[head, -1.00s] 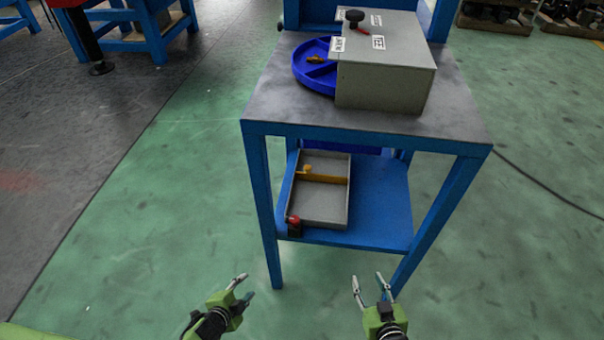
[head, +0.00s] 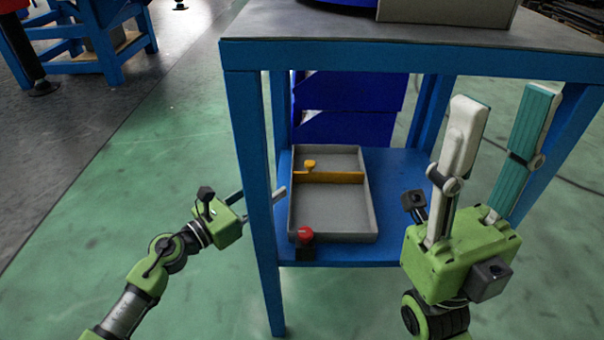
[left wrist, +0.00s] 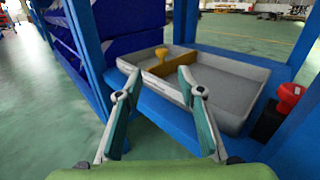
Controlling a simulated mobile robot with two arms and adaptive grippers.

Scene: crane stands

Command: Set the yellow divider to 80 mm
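The yellow divider (head: 335,177) stands across the grey tray (head: 333,237), nearer its far end, with a yellow knob (head: 310,164) near its left end. No scale marks are readable. My left gripper (head: 284,192) is at the tray's left side, apart from the divider, with the table leg hiding part of it. Its fingers are spread and empty in the left wrist view (left wrist: 153,86). My right gripper (head: 506,100) is open and empty at the table's right front, fingers pointing up.
The tray sits on the blue lower shelf (head: 392,225). A red-topped black piece (head: 305,242) stands at its front left corner. The blue left leg (head: 256,200) and the tabletop (head: 420,28) edge bound the shelf opening. Blue bins (head: 350,112) stand behind.

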